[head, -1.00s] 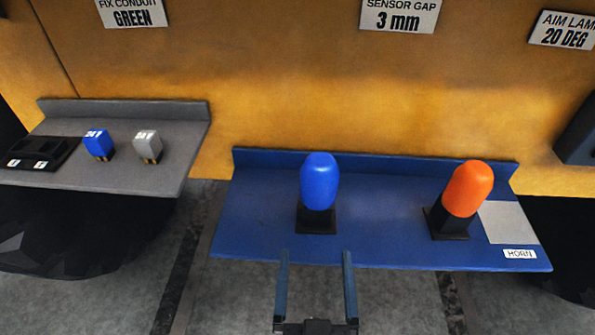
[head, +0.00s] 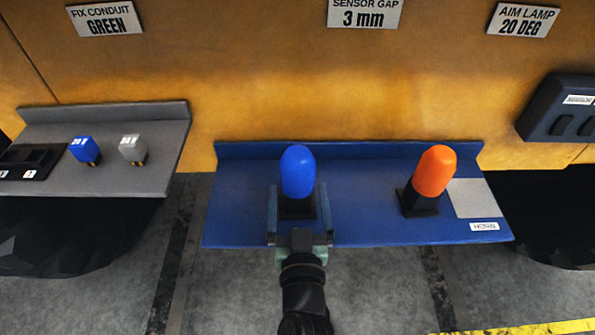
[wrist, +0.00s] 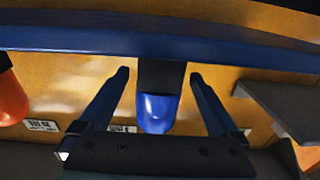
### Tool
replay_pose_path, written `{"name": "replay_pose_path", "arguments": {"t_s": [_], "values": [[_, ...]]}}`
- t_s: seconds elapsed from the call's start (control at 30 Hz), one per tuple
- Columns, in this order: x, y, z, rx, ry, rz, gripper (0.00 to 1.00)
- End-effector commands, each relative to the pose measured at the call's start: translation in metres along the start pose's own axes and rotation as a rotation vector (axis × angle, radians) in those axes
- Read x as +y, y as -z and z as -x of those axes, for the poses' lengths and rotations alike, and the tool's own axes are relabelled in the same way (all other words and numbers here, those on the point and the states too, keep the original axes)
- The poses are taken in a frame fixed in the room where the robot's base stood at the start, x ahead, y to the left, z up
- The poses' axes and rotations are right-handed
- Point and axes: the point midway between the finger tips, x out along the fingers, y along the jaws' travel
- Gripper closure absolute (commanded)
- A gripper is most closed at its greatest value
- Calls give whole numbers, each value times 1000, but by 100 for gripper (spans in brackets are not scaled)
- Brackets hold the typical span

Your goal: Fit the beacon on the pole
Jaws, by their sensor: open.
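A blue beacon (head: 297,172) with a rounded top stands upright on a black base on the blue shelf. An orange beacon (head: 434,171) stands on another black base (head: 417,204) to its right. My gripper (head: 298,192) is open, with one finger on each side of the blue beacon's lower part and base. In the wrist view the blue beacon (wrist: 158,112) shows between the spread fingers (wrist: 159,76), with a gap on both sides. The orange beacon (wrist: 11,98) is at that view's left edge. I see no pole in either view.
The blue shelf (head: 235,205) has a raised back edge, a pale square plate (head: 472,198) and a HORN label (head: 484,226). A grey shelf (head: 155,175) at left holds a blue block (head: 84,150), a grey block (head: 132,149) and a black holder. A dark panel (head: 550,108) is at right.

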Motion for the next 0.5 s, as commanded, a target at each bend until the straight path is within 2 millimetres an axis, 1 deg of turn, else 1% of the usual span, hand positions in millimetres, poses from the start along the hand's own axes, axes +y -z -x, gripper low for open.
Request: {"name": "replay_pose_path", "arguments": {"t_s": [0.03, 0.1, 0.2, 0.43, 0.47, 0.5], "values": [[0, 3, -8, 1, 1, -1, 3], [0, 2, -15, 1, 1, -1, 3], [-1, 1, -21, 1, 1, 0, 3], [0, 0, -22, 1, 1, 0, 3], [0, 0, -22, 1, 1, 0, 4], [0, 0, -22, 1, 1, 0, 12]]}}
